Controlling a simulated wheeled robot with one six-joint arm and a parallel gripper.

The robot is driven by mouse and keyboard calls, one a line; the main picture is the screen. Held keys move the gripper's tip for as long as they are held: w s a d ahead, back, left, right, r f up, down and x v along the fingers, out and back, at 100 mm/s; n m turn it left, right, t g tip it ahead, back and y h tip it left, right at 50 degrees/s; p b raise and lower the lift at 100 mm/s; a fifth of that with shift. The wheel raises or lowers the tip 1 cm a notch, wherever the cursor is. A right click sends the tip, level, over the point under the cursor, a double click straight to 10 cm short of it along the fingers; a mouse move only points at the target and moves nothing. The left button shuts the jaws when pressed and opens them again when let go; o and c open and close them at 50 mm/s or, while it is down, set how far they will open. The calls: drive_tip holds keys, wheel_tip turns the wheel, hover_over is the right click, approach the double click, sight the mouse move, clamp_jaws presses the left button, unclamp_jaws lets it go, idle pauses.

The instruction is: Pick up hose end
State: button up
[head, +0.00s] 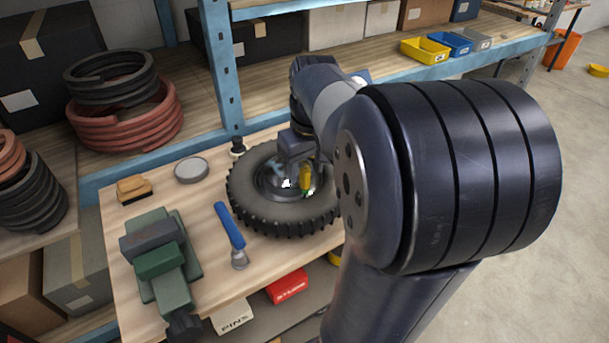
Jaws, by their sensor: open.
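My gripper (297,184) is open, pointing down over the hub of a black tyre (245,205) that lies flat on the wooden bench. A small yellow piece (305,179) and shiny metal show at the gripper's tips; I cannot tell whether they belong to the gripper or lie in the hub. No hose end is clearly identifiable. Coiled hoses sit on the shelf at left: a black coil (108,78) on top of a red coil (125,116). My arm hides the right part of the bench and some of the tyre.
On the bench are a green vise (161,262), a blue-handled tool (230,228), a round grey tin (191,170), a brush (133,189) and a small dark fitting (238,147). A blue rack post (222,70) rises behind. Small bins (425,50) stand on the back shelf.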

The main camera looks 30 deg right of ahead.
drive_tip(key=shift+w+f, duration=0.15)
drive_tip(key=shift+f, duration=1.1)
drive_tip(key=shift+c, duration=0.6)
clamp_jaws()
